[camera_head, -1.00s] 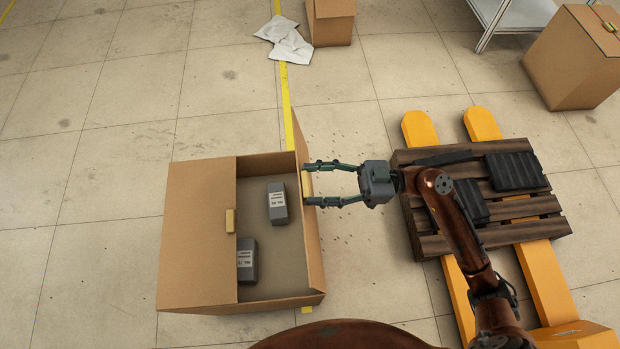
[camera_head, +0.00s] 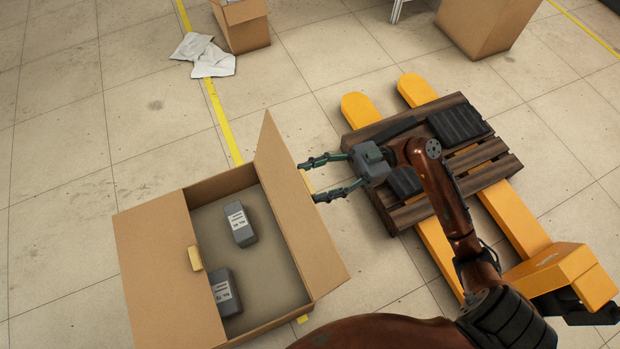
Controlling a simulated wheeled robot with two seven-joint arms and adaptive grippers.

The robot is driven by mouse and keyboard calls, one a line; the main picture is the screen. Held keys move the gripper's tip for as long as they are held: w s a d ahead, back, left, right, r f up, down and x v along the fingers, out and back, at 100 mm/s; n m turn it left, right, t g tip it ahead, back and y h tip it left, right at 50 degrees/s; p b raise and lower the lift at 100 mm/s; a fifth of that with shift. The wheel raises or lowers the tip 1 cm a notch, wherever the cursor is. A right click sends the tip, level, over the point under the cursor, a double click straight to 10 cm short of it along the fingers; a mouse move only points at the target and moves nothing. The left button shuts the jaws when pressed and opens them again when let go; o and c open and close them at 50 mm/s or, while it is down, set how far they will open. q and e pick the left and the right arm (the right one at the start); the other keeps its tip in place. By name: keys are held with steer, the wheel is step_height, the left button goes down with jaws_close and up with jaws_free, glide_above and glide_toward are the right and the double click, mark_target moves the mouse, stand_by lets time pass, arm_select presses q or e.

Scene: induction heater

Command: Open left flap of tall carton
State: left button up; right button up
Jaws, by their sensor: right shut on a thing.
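The tall carton (camera_head: 165,270) stands open-topped on the floor at lower left. Its left flap (camera_head: 155,265) lies flat over the left part of the opening, with a tan tab (camera_head: 195,259) on its inner edge. The right flap (camera_head: 295,215) stands raised and leans outward to the right. My right gripper (camera_head: 309,181) is at the outer side of the right flap, its fingers around the tan tab (camera_head: 307,181) there, which is partly hidden by the flap. Two grey labelled blocks (camera_head: 238,223) and (camera_head: 225,291) show inside the carton. My left gripper is not in view.
A wooden pallet (camera_head: 410,215) with black parts lies on a yellow pallet jack (camera_head: 520,235) right of the carton. Another carton (camera_head: 243,30) and white sheets (camera_head: 205,55) are at the back, and a bigger carton (camera_head: 485,20) at back right. Floor left is clear.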

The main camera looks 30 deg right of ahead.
steer(key=shift+s+f, duration=0.1)
steer(key=shift+f, duration=0.45)
steer(key=o, duration=1.4)
steer(key=shift+a, duration=0.1)
steer(key=shift+o, duration=1.4)
steer(key=shift+r, duration=0.25)
steer(key=v, duration=1.2)
steer(key=shift+c, duration=0.4)
